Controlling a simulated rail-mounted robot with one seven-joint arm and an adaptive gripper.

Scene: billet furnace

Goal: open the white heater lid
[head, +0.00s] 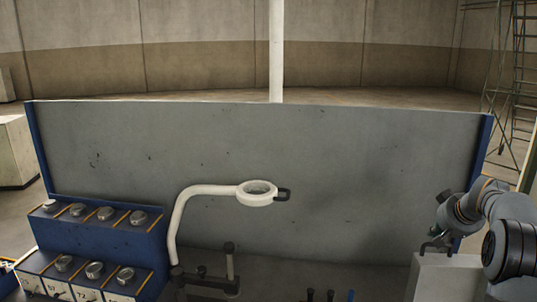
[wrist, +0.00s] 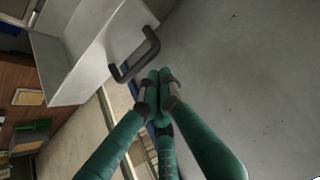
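The white heater (head: 450,280) is a box at the lower right of the head view, cut off by the bottom edge. A dark bar handle (head: 437,245) stands on its top. In the wrist view the pale lid (wrist: 112,35) fills the upper left, with the black U-shaped handle (wrist: 135,57) on it. The lid looks closed. My gripper (wrist: 158,85) has green fingers whose tips are brought together, with nothing seen between them. The tips are just below and right of the handle; contact cannot be told. In the head view my gripper (head: 437,230) is small, just above the handle.
A tall grey panel (head: 270,160) stands behind the work area. A white curved arm with a ring (head: 257,193) stands in the middle. A blue stepped rack (head: 100,240) with several metal knobs is at the left. Short dark posts (head: 320,296) stand left of the heater.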

